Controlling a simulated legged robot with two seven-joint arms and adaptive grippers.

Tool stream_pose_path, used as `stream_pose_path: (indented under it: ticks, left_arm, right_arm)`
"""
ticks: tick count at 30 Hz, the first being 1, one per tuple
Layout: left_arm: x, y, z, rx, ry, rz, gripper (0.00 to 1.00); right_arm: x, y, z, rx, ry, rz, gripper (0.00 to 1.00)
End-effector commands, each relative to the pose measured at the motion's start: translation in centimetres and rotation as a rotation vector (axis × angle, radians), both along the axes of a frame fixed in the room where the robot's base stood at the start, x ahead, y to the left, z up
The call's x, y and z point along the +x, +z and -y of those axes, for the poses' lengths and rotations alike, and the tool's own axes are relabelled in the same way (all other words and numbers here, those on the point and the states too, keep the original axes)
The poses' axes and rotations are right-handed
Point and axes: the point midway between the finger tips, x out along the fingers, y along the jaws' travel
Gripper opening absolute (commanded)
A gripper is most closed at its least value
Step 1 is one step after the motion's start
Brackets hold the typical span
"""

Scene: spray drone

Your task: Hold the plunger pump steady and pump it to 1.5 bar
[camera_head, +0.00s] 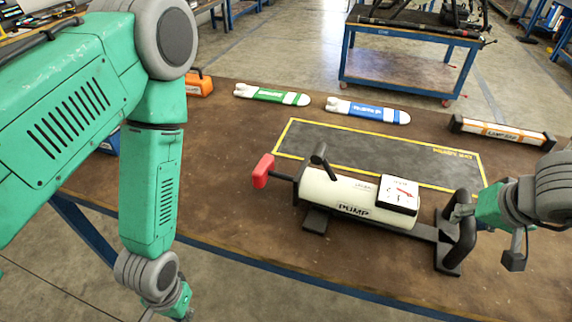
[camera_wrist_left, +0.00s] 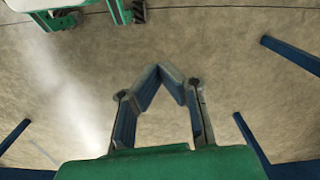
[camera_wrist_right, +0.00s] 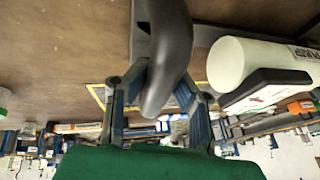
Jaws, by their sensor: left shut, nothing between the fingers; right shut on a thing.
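The pump (camera_head: 345,195) is a cream cylinder marked PUMP, lying on a black base on the brown workbench. A red handle (camera_head: 263,171) sticks out at its left end. A square white gauge (camera_head: 398,193) with red marking sits on its right part; its reading is too small to tell. A black upright loop (camera_head: 465,235) stands at the right end. My right gripper (camera_head: 474,212) is shut on this loop; the dark curved bar (camera_wrist_right: 172,50) shows between its fingers in the right wrist view. My left gripper (camera_wrist_left: 160,72) is shut and empty, off the bench's front edge, over the floor.
A yellow-outlined dark mat (camera_head: 400,155) lies behind the pump. Green (camera_head: 272,95) and blue (camera_head: 368,111) bottles, an orange-labelled bar (camera_head: 502,132) and an orange box (camera_head: 199,85) line the back. A blue cart (camera_head: 410,60) stands beyond. The bench front left of the pump is clear.

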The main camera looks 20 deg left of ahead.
Motion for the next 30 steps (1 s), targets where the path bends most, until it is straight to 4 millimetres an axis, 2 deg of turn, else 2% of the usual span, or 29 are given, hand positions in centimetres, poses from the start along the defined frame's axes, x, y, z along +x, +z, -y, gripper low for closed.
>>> stream_pose_path:
  ticks: [5,11,18,26,28,30]
  left_arm:
    - [1.5,0.3,-1.1,-0.003,0.384,-0.16,0.0]
    - [3.1,2.4,-1.4,-0.007,0.812,-0.385,0.0]
    - [5.6,7.4,-1.4,-0.001,1.254,-0.706,0.0]
    - [8.3,13.7,-2.2,0.029,1.536,-1.036,0.0]
    - [10.6,15.5,-2.9,-0.009,1.573,-1.079,0.0]
    - [14.5,16.3,-3.6,-0.118,1.549,-1.008,0.0]
  right_arm:
    - [0.0,-0.1,0.1,-0.002,-0.002,-0.003,0.0]
    - [0.0,-0.1,0.1,-0.001,-0.001,-0.002,0.0]
    - [0.0,-0.1,0.1,-0.001,-0.001,-0.002,0.0]
    - [0.0,-0.1,0.0,0.0,-0.001,-0.002,0.0]
    - [-0.1,-0.1,0.0,-0.001,0.0,-0.002,0.0]
    - [-0.1,-0.1,0.0,-0.001,0.0,-0.002,0.0]
